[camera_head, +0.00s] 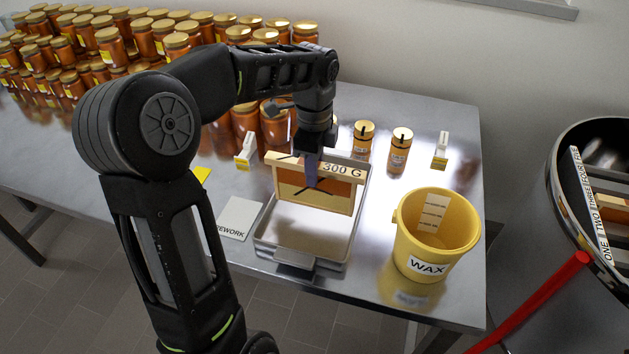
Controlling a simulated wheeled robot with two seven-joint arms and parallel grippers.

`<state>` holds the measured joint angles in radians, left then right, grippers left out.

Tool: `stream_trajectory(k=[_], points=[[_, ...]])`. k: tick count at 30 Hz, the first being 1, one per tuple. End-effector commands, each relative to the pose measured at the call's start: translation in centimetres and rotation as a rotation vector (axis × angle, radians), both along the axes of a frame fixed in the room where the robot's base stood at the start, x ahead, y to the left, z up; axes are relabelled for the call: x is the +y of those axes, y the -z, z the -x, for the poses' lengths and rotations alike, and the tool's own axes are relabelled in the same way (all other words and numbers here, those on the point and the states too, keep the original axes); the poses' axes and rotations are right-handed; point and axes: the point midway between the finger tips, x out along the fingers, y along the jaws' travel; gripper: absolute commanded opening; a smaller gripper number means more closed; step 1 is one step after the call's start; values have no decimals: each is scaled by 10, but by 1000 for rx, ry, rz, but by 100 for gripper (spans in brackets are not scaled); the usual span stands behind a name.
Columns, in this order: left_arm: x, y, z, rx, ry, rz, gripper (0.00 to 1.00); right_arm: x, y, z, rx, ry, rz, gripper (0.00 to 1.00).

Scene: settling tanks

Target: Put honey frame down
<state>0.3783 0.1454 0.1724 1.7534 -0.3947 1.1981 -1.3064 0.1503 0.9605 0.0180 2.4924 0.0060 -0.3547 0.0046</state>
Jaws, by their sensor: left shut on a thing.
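The honey frame (330,193) has a pale wooden rim, an orange-brown comb face and a top bar marked "300 G". My left gripper (311,172) is shut on it at the top bar, coming from above. The frame is upright and in or just over a shallow metal tray (350,243) on the steel table. I cannot tell whether its lower edge touches the tray. My right gripper is not in view.
A yellow bucket labelled "WAX" (432,240) stands right of the tray. A "REWORK" card (239,217) lies to its left. Two small jars (400,150) and white label stands are behind. Many honey jars (110,45) fill the back left. A steel drum (560,200) stands at right.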

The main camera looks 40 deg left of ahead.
Motion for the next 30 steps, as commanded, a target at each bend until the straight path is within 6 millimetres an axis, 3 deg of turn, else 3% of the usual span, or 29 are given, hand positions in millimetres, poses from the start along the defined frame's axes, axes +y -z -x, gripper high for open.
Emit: stream_trajectory(k=[9, 18, 29, 30], points=[[0, 3, 0, -1, 0, 0, 0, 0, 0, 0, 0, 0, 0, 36], [0, 37, 0, 0, 1, 0, 0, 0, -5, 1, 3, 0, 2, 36], [0, 41, 0, -2, 1, -1, 0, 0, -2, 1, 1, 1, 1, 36], [0, 42, 0, -1, 1, 0, 24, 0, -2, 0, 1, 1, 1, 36]])
